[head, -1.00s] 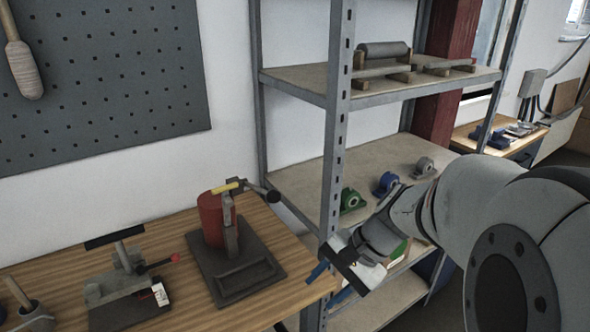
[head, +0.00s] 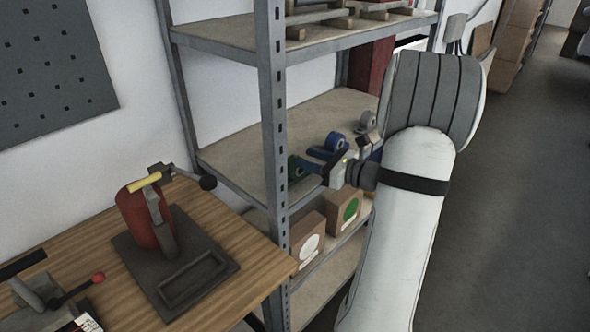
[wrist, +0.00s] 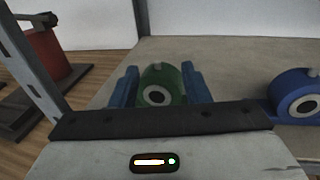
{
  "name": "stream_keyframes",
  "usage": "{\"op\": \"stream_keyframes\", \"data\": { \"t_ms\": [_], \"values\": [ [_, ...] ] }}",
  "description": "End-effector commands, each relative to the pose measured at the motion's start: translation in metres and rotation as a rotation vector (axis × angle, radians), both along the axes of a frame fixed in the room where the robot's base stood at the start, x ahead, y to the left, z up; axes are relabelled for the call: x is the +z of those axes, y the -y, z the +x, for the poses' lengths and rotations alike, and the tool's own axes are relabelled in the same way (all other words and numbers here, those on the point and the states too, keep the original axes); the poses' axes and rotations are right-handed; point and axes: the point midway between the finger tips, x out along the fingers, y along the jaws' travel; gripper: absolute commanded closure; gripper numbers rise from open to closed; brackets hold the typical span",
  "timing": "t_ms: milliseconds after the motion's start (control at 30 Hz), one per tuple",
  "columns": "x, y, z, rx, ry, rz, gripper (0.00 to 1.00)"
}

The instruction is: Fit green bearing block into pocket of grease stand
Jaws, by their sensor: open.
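The green bearing block (head: 295,168) sits on the middle shelf, partly hidden by the upright and my gripper. In the wrist view the green block (wrist: 165,81) shows its round bore, between the two blue fingers. My gripper (head: 308,159) is open at the shelf's front, one finger on each side of the block; I cannot tell whether they touch it. The grease stand (head: 225,262) is on the wooden bench at left, a dark plate with a red cylinder and lever. Its rectangular pocket (head: 193,277) is at the front and looks empty.
A blue bearing block (head: 337,141) and a grey one (head: 367,121) stand on the same shelf, to the right. The shelf upright (head: 272,130) stands between stand and gripper. Two cardboard boxes (head: 307,240) are on the shelf below. Another fixture (head: 45,300) is at bottom left.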

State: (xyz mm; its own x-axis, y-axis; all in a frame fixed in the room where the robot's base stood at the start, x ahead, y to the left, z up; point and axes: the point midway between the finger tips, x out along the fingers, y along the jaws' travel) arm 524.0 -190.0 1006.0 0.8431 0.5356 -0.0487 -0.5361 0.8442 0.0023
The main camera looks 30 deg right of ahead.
Motion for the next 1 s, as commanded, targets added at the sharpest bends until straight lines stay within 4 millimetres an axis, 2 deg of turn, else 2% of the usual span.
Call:
{"op": "stream_keyframes", "data": {
  "t_ms": [300,600,1000],
  "values": [
    [-0.003,-0.021,0.031,-0.011,-0.001,-0.002,0.58],
    [-0.004,-0.022,0.035,-0.016,-0.001,-0.003,0.58],
    [-0.005,-0.022,0.034,-0.016,-0.003,-0.003,0.90]
  ]
}}
